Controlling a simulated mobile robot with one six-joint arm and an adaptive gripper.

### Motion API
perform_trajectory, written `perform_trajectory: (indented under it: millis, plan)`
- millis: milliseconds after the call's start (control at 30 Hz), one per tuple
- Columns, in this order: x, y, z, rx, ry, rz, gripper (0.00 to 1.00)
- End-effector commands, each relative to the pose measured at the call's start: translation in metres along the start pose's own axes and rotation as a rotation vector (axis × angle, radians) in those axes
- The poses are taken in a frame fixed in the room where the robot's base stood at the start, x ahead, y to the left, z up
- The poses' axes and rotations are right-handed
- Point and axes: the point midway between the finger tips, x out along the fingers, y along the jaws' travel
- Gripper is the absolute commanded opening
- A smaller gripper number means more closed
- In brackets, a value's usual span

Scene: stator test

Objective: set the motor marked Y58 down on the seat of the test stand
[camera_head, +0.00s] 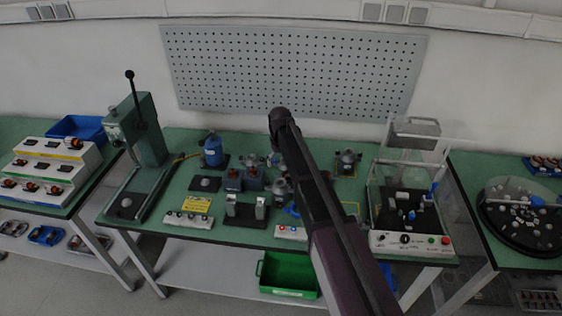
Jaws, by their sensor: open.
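Several silver motors stand on the middle bench: one at the back centre (251,160), one nearer the front (281,187) beside my arm, and one to the right (347,160) of it. Their markings are too small to read, so I cannot tell which is Y58. A machine with a clear guard and a white control panel (410,243) stands at the bench's right end and looks like the test stand. I cannot make out its seat among the dark parts inside. My gripper (280,118) is open at the arm's far end, above the bench; its fingers are largely hidden.
A green lever press (146,140) stands at the bench's left end, with a blue canister (213,150) right of it. A black fixture with two pale uprights (245,212) sits near the front edge. A green crate (288,274) is below. My arm hides part of the bench.

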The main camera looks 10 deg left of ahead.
Motion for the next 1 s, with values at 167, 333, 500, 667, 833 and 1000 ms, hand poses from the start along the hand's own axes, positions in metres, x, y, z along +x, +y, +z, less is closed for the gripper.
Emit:
perform_trajectory:
  millis: [167,333,500,667,833,1000]
  plan:
    - [-0.0102,-0.0001,0.0000,0.000,0.000,0.000,1.00]
    - [-0.0118,0.0000,0.0000,0.000,0.000,0.000,1.00]
    - [-0.0115,0.0000,0.0000,0.000,0.000,0.000,1.00]
    - [-0.0115,0.0000,0.0000,0.000,0.000,0.000,1.00]
    - [-0.0115,0.0000,0.0000,0.000,0.000,0.000,1.00]
    - [-0.0115,0.0016,0.0039,0.005,0.000,0.000,1.00]
